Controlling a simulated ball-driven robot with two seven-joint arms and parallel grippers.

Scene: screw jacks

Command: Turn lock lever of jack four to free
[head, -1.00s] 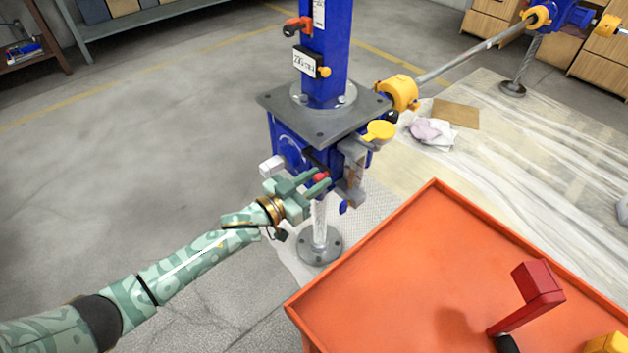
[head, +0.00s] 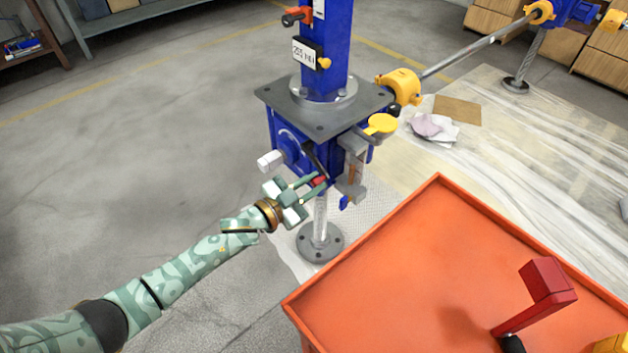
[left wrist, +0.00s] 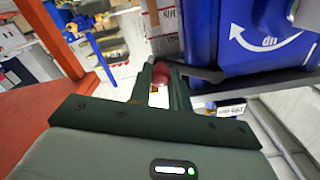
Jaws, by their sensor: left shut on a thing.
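The blue screw jack (head: 290,147) stands in the middle of the head view, with a grey top plate (head: 318,112) and a screw on a round foot (head: 320,240). A dark lock lever (head: 313,156) slants down its front to a red knob (head: 319,181). My left gripper (head: 309,188) is shut on this knob, with a finger on each side. In the left wrist view the red knob (left wrist: 161,76) sits between the fingers, and the dark lever (left wrist: 200,73) runs right beside the blue housing (left wrist: 255,40). My right gripper is not in view.
An orange cart top (head: 400,270) with a red angled block (head: 546,283) lies close on the right. A yellow cap (head: 382,124) and grey bracket (head: 354,165) stick out beside the lever. A shaft (head: 475,51) runs to another jack. Floor on the left is clear.

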